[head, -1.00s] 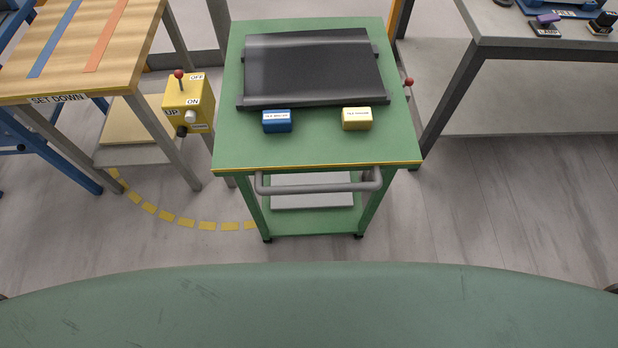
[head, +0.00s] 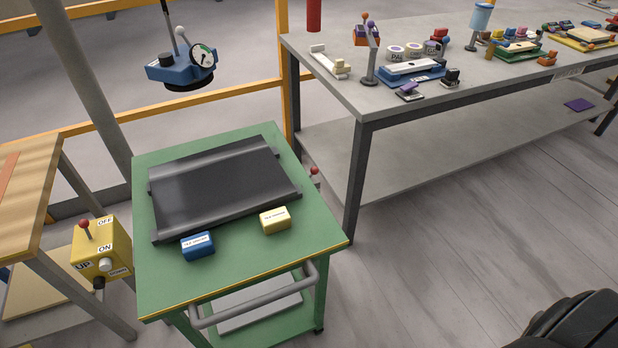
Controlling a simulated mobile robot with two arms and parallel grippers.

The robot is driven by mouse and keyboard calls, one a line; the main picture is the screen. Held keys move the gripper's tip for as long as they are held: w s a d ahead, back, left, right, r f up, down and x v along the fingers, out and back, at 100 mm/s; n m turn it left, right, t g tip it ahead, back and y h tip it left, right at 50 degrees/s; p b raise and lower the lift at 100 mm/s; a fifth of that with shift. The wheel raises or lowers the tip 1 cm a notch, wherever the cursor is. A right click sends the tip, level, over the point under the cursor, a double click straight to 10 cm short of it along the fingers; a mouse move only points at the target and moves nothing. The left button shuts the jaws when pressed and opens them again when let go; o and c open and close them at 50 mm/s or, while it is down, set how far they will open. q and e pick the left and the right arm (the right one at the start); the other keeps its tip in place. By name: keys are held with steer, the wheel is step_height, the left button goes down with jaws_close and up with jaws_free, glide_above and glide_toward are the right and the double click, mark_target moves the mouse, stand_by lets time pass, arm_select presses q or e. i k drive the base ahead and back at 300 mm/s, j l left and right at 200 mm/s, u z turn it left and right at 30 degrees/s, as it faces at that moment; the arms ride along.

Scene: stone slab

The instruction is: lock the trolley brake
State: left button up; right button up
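The green trolley (head: 270,258) stands in the left half of the head view, with a grey push handle (head: 255,302) on its near side. A small lever with a red knob (head: 314,171) sticks out at the trolley's right side; it may be the brake, and its lower part is hidden behind the top. On the trolley top lie a dark grey tray-like slab (head: 222,188), a blue block (head: 198,246) and a yellow block (head: 275,220). Neither gripper shows. A black rounded part at the lower right corner seems to be mine.
A yellow control box (head: 110,250) with ON, OFF, UP and DOWN labels stands left, beside a wooden-topped table (head: 25,190). A blue lifting device (head: 180,68) with a gauge hangs behind the trolley. A long grey workbench (head: 375,100) stands right.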

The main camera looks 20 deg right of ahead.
mark_target(314, 170)
steer(key=l+z, duration=0.1)
steer(key=l, duration=1.6)
steer(key=i+l+z, duration=0.15)
steer(key=l, duration=0.7)
steer(key=l+z, duration=0.1)
steer(key=l, duration=0.75)
